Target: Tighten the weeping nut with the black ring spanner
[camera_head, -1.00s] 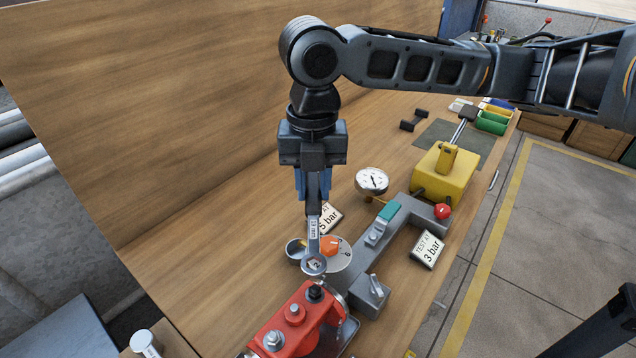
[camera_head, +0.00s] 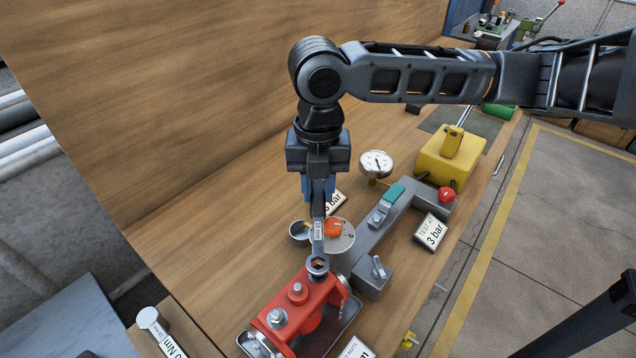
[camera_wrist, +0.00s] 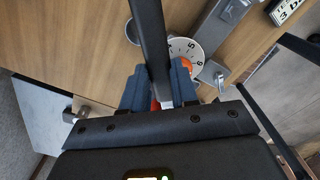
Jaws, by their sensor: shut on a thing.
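My gripper (camera_head: 318,188) is shut on a dark ring spanner (camera_head: 318,228), which hangs down from it with a pale label on its shank. The spanner also shows as a black bar in the wrist view (camera_wrist: 150,40). Its ring end lies at the far end of the red valve body (camera_head: 308,305), over the spot of the rearmost nut. I cannot tell whether the ring is seated around that nut or just above it. Two silver nuts, a middle one (camera_head: 297,290) and a near one (camera_head: 277,318), stand uncovered. No drip is clear on them.
Right behind the ring is a dial with an orange knob (camera_head: 334,229). A grey manifold (camera_head: 372,238) with levers runs to the right, past a pressure gauge (camera_head: 376,164) and a yellow pump (camera_head: 450,160). A tall wooden panel (camera_head: 180,110) stands left.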

